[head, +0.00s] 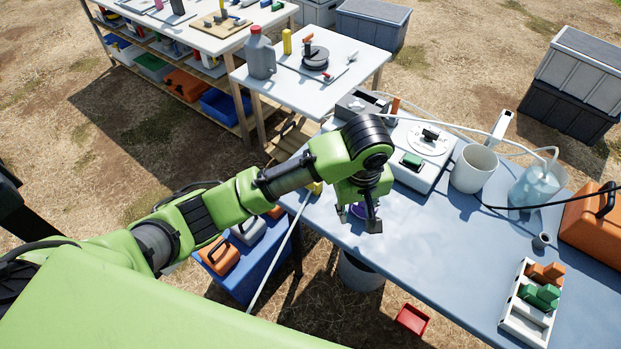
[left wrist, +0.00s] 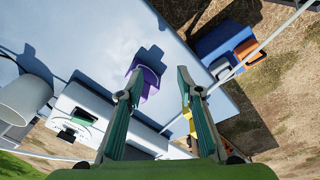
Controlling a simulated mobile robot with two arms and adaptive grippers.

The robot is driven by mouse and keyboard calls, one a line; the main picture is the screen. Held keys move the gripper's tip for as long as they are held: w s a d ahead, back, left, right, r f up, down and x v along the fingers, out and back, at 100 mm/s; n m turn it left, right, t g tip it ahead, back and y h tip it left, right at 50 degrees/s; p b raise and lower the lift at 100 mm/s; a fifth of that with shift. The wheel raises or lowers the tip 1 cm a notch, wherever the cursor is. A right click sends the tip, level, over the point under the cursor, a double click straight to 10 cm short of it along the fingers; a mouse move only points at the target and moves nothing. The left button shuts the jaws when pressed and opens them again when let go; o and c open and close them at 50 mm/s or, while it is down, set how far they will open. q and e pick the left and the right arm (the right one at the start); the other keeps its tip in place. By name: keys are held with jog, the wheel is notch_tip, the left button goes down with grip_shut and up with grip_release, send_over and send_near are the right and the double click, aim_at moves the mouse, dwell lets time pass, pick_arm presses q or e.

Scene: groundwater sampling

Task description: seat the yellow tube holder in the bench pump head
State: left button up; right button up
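A small yellow piece, probably the yellow tube holder (head: 315,187), lies near the blue bench's left edge, mostly hidden by my left arm. It also shows in the left wrist view (left wrist: 189,121), partly behind the right-hand finger. My left gripper (head: 358,217) is above the bench, fingers pointing down, open, with nothing held. The white bench pump (head: 428,142), with a round dial and a green block (head: 412,160), stands behind the gripper. My right gripper is out of view.
A white mug (head: 474,168), a clear container (head: 537,187) and an orange case (head: 595,225) stand right of the pump. A white tray (head: 520,320) holds orange and green pieces. Pale tubing loops behind the pump. The bench's middle is clear.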

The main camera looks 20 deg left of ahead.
pick_arm(q)
jog(key=w+a+r+n+y, duration=0.4)
jog(key=w+a+r+n, duration=0.3)
jog(key=w+a+r, duration=0.25)
jog(key=shift+y, duration=0.3)
jog(key=x, duration=0.3)
jog(key=b+x, duration=0.1)
jog(key=x, duration=0.2)
jog(key=shift+s+a+f, duration=0.1)
jog(key=shift+s+f, duration=0.05)
jog(key=shift+f, duration=0.25)
jog(key=shift+p+x, duration=0.35)
jog(key=shift+x, duration=2.65)
grip_shut()
